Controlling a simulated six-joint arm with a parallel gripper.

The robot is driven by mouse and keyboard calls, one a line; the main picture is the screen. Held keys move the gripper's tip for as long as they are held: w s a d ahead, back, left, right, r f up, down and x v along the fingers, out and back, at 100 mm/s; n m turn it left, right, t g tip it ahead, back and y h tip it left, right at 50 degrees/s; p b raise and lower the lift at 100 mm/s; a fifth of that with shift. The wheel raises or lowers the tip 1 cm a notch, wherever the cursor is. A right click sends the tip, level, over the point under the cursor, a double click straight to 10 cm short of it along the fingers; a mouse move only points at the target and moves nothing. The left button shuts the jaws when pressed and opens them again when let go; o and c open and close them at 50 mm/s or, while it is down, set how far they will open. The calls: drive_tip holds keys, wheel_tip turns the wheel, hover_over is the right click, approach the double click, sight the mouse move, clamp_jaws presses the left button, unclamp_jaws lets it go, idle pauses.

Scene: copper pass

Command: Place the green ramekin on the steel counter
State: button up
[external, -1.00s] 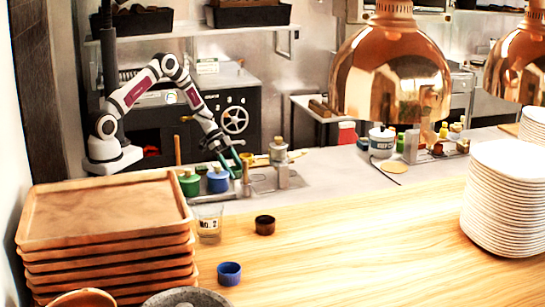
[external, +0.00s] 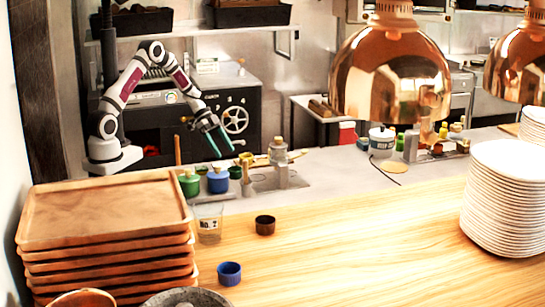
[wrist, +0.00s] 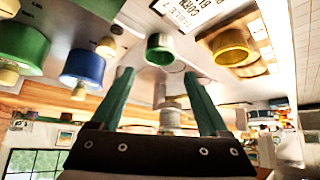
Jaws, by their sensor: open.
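The small green ramekin (external: 235,172) stands on the steel counter (external: 325,168), just right of the blue pot. In the wrist view the green ramekin (wrist: 160,50) shows beyond and between my fingertips, apart from them. My gripper (external: 217,146) is above the counter, up and to the left of the ramekin in the external view. Its green fingers are spread and empty, as the wrist view shows too (wrist: 158,78).
A yellow ramekin (wrist: 232,47) is close by. A blue ramekin (external: 229,273) and a dark brown ramekin (external: 265,225) sit on the wooden counter. Stacked trays (external: 105,215) stand left.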

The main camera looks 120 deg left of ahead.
drive_tip(key=w+d+r+m+g+h, duration=0.15)
drive_tip(key=d+r, duration=0.25)
drive_tip(key=d, duration=0.5)
drive_tip(key=w+d+r+m+g, duration=0.1)
drive_tip(key=w+d+r+g, duration=0.25)
drive_tip(key=d, duration=0.55)
drive_tip(key=w+d+r+m+g+h, duration=0.1)
drive_tip(key=d+r, duration=0.4)
drive_tip(key=d, duration=0.4)
drive_tip(key=s+d+r+g+y, duration=0.1)
drive_tip(key=s+d+y, duration=0.4)
drive_tip(key=s+d, duration=0.5)
drive_tip(key=shift+s+d+r+m+g, duration=0.2)
drive_tip(key=shift+s+r+m+g, duration=0.2)
drive_tip(key=shift+s, duration=0.45)
